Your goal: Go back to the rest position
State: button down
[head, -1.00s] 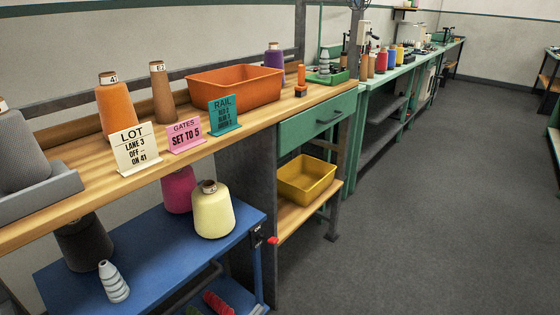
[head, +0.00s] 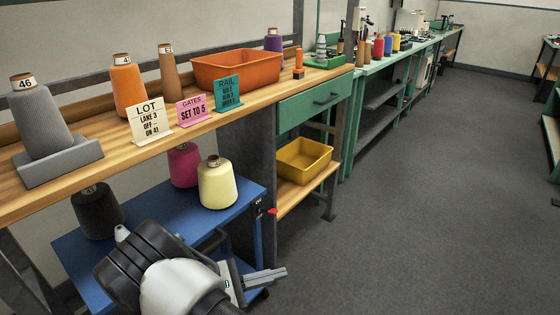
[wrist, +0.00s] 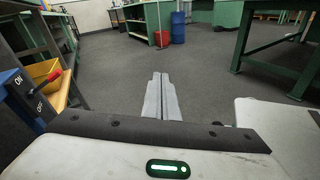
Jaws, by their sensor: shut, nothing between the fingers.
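My gripper (head: 266,278) shows at the bottom of the head view, in front of the right end of the blue cart (head: 240,205). Its fingers are together and empty, pointing right. In the wrist view my gripper's closed fingers (wrist: 161,96) point out over open grey floor, with nothing between them. My arm hides much of the blue cart's front and lower shelf.
The wooden bench (head: 70,181) holds cones, sign cards and an orange bin (head: 237,70). A cream cone (head: 217,186) stands on the cart near my arm. A red-handled switch (wrist: 52,76) is close at left in the wrist view. Floor to the right is clear.

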jog(key=s+d+r+m+g+y, duration=0.25)
jog(key=d+r+m+y, duration=0.2)
jog(key=r, duration=0.35)
jog(key=s+d+r+m+g+y, duration=0.25)
jog(key=s+d+r+m, duration=0.2)
jog(key=r, duration=0.35)
jog(key=s+d+r+m+g+y, duration=0.1)
jog(key=s+d+r+m+y, duration=0.1)
jog(key=d+r+m+y, duration=0.45)
jog(key=s+r+m+t+y, duration=0.2)
jog(key=s+r+m+t, duration=0.3)
jog(key=s+r, duration=0.4)
notch_tip(320, 180, up, 26)
jog(key=p, duration=2.7)
jog(key=shift+w+r+n, duration=0.2)
jog(key=shift+w+n, duration=0.1)
jog(key=shift+n, duration=0.05)
jog(key=shift+h, duration=0.25)
